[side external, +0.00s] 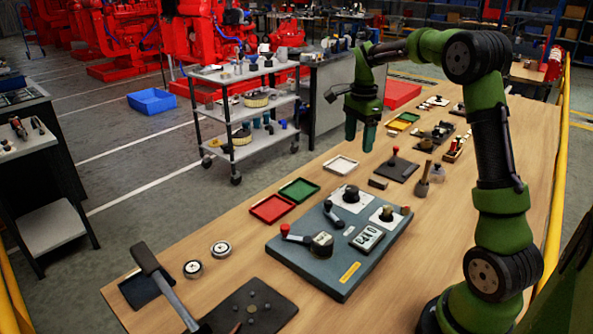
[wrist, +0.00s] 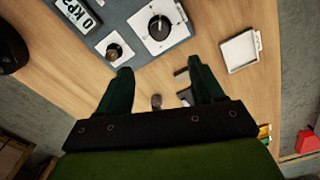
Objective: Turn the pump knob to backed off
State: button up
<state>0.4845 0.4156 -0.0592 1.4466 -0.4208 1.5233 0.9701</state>
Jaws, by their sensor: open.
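A blue-grey panel (side external: 300,258) lies on the wooden table. A large round black knob (side external: 351,194) sits on a white plate at its far end; the wrist view shows this knob (wrist: 160,28) with a light pointer line. A smaller knob (side external: 386,214) sits on a second white plate, also in the wrist view (wrist: 115,50). I cannot tell for sure which is the pump knob. My gripper (side external: 361,134) is open and empty, above the table beyond the panel. In the wrist view its fingertips (wrist: 160,68) point down, apart from both knobs.
The panel also carries a red-tipped lever (side external: 298,235) and a number display (side external: 367,238). Red (side external: 272,208) and green (side external: 299,190) trays lie beside it, with a white tray (side external: 341,165) beyond. A red-knobbed black block (side external: 396,168) and a brush-like tool (side external: 424,180) stand nearby.

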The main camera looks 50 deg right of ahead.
aim_at(354, 187)
notch_tip(354, 187, down, 14)
jog(key=shift+f, duration=0.1)
dwell(0.4)
jog(key=c, duration=1.1)
jog(key=shift+o, duration=0.2)
